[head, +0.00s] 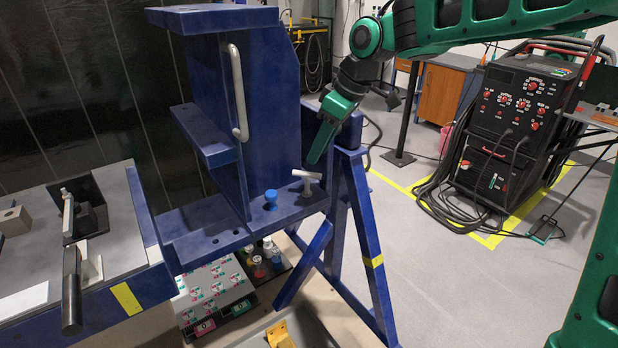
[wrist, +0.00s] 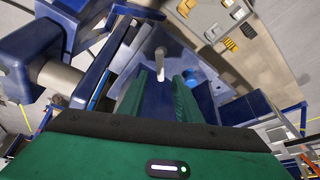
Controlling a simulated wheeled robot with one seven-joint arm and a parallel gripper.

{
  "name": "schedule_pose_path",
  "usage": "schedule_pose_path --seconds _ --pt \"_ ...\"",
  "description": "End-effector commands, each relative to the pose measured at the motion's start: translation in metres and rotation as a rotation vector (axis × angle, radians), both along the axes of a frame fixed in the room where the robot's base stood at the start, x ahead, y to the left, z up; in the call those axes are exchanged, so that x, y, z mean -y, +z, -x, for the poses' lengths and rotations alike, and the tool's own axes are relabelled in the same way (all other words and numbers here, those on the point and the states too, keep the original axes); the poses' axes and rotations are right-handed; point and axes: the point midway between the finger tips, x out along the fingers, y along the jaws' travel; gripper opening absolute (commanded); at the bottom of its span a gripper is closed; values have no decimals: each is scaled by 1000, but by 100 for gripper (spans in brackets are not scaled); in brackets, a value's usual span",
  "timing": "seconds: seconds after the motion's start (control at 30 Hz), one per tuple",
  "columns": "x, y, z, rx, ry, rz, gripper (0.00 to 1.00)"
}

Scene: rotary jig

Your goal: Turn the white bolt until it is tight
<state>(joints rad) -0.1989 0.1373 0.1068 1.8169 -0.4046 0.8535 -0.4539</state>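The white bolt (head: 306,183), with a T-shaped top, stands upright on the lower blue plate of the jig (head: 230,110). In the wrist view the white bolt (wrist: 160,58) shows in line with the gap between my fingers, just past their tips. My green gripper (head: 318,152) points down above the bolt, and a small gap shows between them. In the wrist view my gripper (wrist: 161,82) is open, with nothing between its fingers. How deep the bolt sits in its hole cannot be seen.
A blue bolt (head: 271,199) stands left of the white one, close to my right finger in the wrist view (wrist: 190,82). The jig's tall plate and blue support frame (head: 360,215) stand close around. A grey fixture table (head: 125,215) is at left; a black welder (head: 520,120) stands right.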

Motion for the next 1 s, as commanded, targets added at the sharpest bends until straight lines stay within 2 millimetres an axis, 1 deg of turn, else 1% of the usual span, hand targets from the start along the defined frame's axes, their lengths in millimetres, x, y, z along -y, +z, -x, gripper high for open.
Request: schedule_pose_path --seconds 0.17,0.4,0.6,0.8,1.0 --pt "-6 -23 -4 -5 -4 1 31" --pt "-19 -63 -11 -5 -8 2 31" --pt "-27 -86 -16 -2 -8 2 31" --pt "-30 -95 -18 0 -10 1 31" --pt "-30 -95 -19 -1 -10 2 31"
